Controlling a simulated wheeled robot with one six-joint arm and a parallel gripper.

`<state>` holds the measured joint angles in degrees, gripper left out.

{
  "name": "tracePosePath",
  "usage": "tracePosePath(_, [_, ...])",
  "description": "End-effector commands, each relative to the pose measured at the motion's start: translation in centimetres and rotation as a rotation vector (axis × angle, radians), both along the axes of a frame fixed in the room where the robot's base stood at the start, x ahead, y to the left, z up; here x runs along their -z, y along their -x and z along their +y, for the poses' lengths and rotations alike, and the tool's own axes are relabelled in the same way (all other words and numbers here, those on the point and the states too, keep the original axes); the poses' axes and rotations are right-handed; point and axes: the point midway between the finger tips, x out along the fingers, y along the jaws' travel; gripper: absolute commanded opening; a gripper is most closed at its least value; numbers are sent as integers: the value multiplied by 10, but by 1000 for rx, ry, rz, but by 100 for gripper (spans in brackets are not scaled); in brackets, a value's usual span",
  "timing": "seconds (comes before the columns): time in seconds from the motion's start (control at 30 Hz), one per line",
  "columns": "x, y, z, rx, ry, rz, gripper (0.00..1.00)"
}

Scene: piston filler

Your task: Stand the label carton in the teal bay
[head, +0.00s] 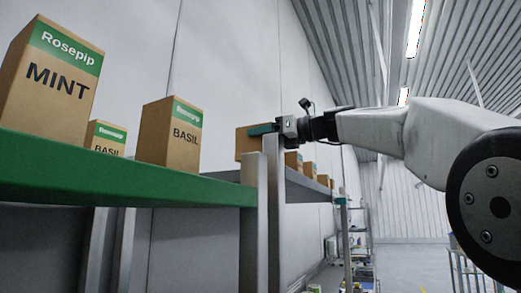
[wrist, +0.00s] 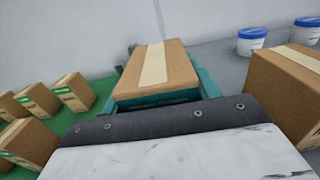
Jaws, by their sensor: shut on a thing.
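My gripper (head: 263,130) reaches in from the right in the head view, with its teal fingers shut on a brown carton (head: 247,145). In the wrist view the held carton (wrist: 157,70) has a pale tape strip along its upper face and sits between the teal fingers. No print shows on its visible faces, so I cannot tell whether it is the label carton. The carton is close above the shelf edges; whether it touches them I cannot tell. I cannot make out a teal bay in either view.
A green shelf (head: 120,178) holds a MINT carton (head: 48,85) and BASIL cartons (head: 170,135). In the wrist view, several small cartons (wrist: 72,92) stand left. A large carton (wrist: 288,95) and blue-lidded tubs (wrist: 251,40) stand right on a grey surface (wrist: 215,58).

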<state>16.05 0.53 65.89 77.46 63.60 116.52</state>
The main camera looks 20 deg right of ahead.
Motion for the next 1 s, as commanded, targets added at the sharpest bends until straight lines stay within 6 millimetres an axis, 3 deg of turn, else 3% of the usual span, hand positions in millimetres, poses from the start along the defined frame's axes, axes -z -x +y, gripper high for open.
tracePosePath(0.07, [0,-5,8,-3,-1,-2,28])
tracePosePath(0.33, [34,-5,7,-1,-1,-1,28])
tracePosePath(0.7, [38,-5,7,-1,-1,-1,28])
tracePosePath(0.73, [39,-5,7,-1,-1,0,63])
tracePosePath(0.8, [38,-5,7,-1,-1,-1,82])
tracePosePath(1.0, [38,-5,7,-1,-1,-1,82])
